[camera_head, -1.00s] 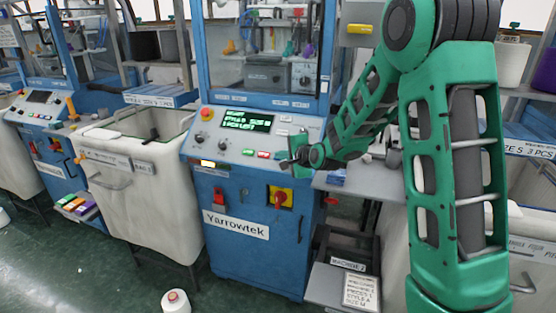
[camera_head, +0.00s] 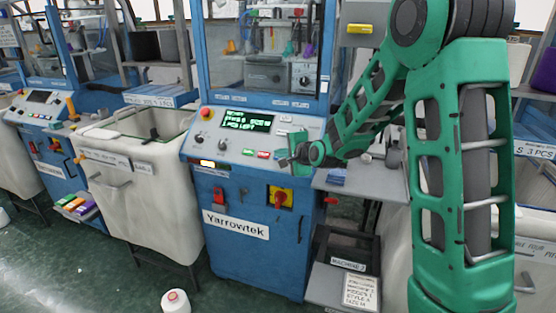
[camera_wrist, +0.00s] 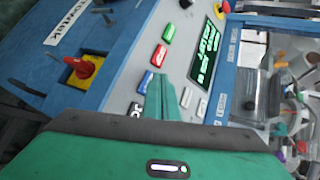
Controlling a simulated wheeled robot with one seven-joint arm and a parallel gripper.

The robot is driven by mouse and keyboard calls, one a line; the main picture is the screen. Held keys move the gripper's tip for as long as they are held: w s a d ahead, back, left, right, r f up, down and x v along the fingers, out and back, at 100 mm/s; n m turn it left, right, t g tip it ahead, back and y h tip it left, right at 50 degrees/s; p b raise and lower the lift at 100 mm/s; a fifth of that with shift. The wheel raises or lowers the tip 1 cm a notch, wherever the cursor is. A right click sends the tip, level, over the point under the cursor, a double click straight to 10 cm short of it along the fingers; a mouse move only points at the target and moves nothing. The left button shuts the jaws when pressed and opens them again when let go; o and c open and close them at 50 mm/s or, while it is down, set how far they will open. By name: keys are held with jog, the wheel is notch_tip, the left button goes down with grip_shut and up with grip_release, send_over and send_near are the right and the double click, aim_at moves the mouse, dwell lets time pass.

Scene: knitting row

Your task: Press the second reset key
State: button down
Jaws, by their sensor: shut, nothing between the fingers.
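The blue Yarrowtek machine has a sloping grey panel (camera_head: 215,150) with a lit green-text display (camera_head: 248,121). In the wrist view a green key (camera_wrist: 169,33), a red key (camera_wrist: 159,55), a blue key (camera_wrist: 145,83) and a pale key (camera_wrist: 134,109) stand in a row on the panel. I cannot tell which is the second reset key. My gripper (camera_head: 290,157) is shut and empty over the panel's right part. Its green fingers (camera_wrist: 160,80) show beside the blue key and overlap the panel past it. Whether they touch is unclear.
A red knob on a yellow plate (camera_head: 280,197) sits below the panel; a red mushroom button (camera_wrist: 185,3) is at its far end. A white bin (camera_head: 140,200) stands left. A grey side shelf (camera_head: 350,181) is right. A yarn cone (camera_head: 176,301) stands on the floor.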

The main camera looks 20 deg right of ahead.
jog(key=r, duration=0.1)
jog(key=s+a+r, duration=0.1)
jog(key=s+r, duration=0.1)
jog(key=r, duration=0.1)
jog(key=shift+s+a, duration=0.25)
jog(key=shift+a, duration=0.15)
dwell(0.6)
jog(key=s+d+f+n+g+h, duration=0.1)
jog(key=s+d+n+g+h, duration=0.15)
jog(key=s+d, duration=0.6)
jog(key=s+d+f+n+g+h, duration=0.15)
jog(key=s+d+n+g, duration=0.35)
jog(key=s, duration=0.6)
jog(key=s+d+n+g, duration=0.1)
jog(key=s+g, duration=0.1)
jog(key=s, duration=1.2)
jog(key=s+d+f+n+g+y, duration=0.1)
jog(key=s+d+g, duration=0.1)
jog(key=s, duration=1.2)
jog(key=shift+s+d+f+n+g, duration=0.2)
jog(key=shift+s+f+n+g, duration=0.15)
jog(key=shift+g, duration=0.5)
